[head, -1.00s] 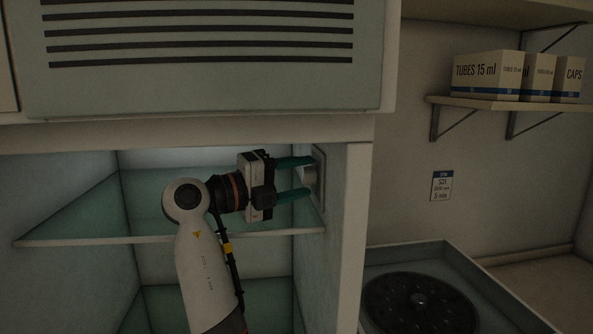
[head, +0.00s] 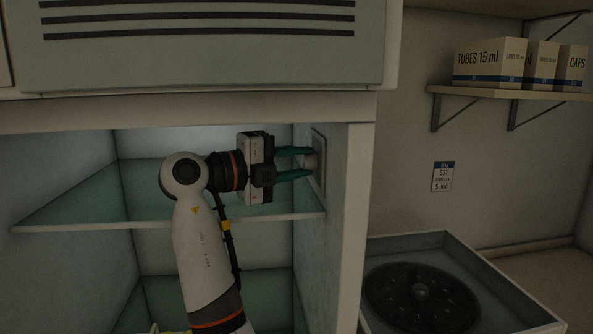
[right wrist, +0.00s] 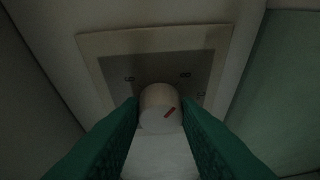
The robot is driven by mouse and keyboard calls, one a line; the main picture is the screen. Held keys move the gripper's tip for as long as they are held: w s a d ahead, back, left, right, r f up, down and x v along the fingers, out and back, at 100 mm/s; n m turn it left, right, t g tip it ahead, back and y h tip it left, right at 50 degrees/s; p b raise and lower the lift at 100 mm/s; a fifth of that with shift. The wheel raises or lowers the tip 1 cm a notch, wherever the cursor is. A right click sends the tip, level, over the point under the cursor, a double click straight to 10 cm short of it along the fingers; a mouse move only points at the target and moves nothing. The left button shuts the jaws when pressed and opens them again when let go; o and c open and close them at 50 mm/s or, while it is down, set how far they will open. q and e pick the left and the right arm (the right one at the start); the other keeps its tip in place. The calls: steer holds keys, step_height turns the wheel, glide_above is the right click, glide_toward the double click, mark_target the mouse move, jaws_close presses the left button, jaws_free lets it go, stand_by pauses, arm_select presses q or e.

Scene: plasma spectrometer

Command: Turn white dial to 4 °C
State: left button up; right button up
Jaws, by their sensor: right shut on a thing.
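In the head view the dial (head: 311,161) is on the right inner wall of the cabinet. My right gripper (head: 310,162) is shut on the dial, with a green finger on either side; the fingers also show in the right wrist view (right wrist: 160,118). My left gripper is not in view.
A glass shelf (head: 100,226) crosses the cabinet around my right arm. The cabinet's right wall edge (head: 352,230) stands close to the gripper. Outside it are a centrifuge-like tray with a dark rotor (head: 420,297) and a wall shelf with boxes (head: 490,62).

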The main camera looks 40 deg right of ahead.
steer(key=shift+n+y+b, duration=0.5)
steer(key=shift+n+b, duration=0.1)
steer(key=shift+n, duration=0.4)
steer(key=shift+r+n+y, duration=0.1)
steer(key=shift+n+y, duration=0.5)
steer(key=shift+n, duration=0.5)
steer(key=o, duration=1)
steer(key=shift+c, duration=0.2)
steer(key=shift+r+g, duration=0.1)
steer(key=shift+g, duration=0.3)
